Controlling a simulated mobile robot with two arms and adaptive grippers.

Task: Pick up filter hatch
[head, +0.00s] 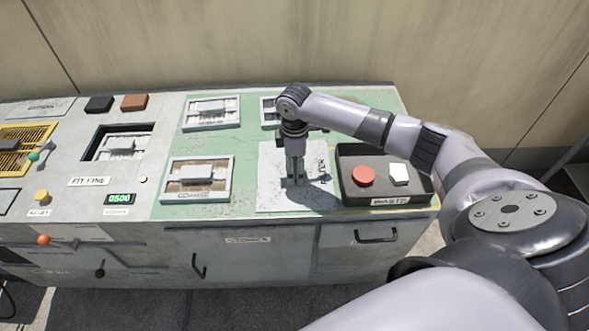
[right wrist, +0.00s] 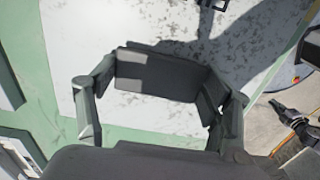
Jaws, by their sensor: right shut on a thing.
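In the right wrist view, the white panel (right wrist: 60,40) fills much of the background below my right gripper (right wrist: 158,75), and a dark block shows between the fingers. My left gripper is not in view.
A dark tray (head: 385,202) with a red disc (head: 363,176) and a white piece (head: 399,173) stands just right of the hatch. A framed filter unit (head: 197,180) lies to the left. The wall (head: 300,40) rises behind the console.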

